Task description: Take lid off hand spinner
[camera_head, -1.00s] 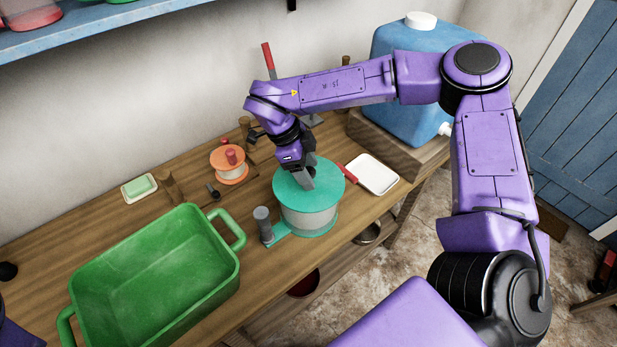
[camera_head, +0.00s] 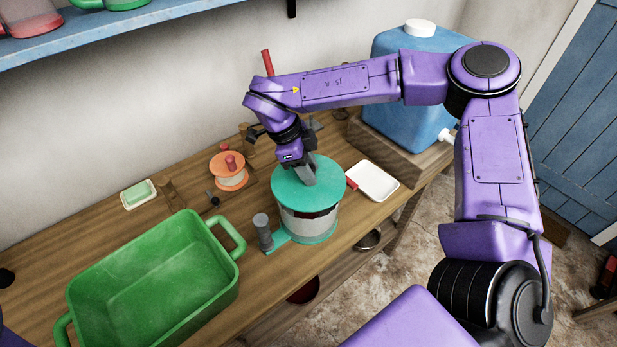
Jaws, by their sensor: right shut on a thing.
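The hand spinner (camera_head: 309,228) stands on the wooden counter, with a clear-grey drum, a teal base and a grey-knobbed arm (camera_head: 263,230) at its left. Its round teal lid (camera_head: 288,188) is above the drum, roughly level. A dark reddish band shows on the drum under the lid's front edge, and the lid looks slightly raised. My right gripper (camera_head: 308,180) points down at the lid's middle, shut on its handle, which the fingers mostly hide. My left gripper is out of view.
A green tub (camera_head: 150,275) stands at the left front. A white tray (camera_head: 373,181) with a red handle lies right of the spinner. An orange spool-like thing (camera_head: 229,171) and a soap dish (camera_head: 138,194) are behind. A blue water container (camera_head: 400,95) stands at the back right.

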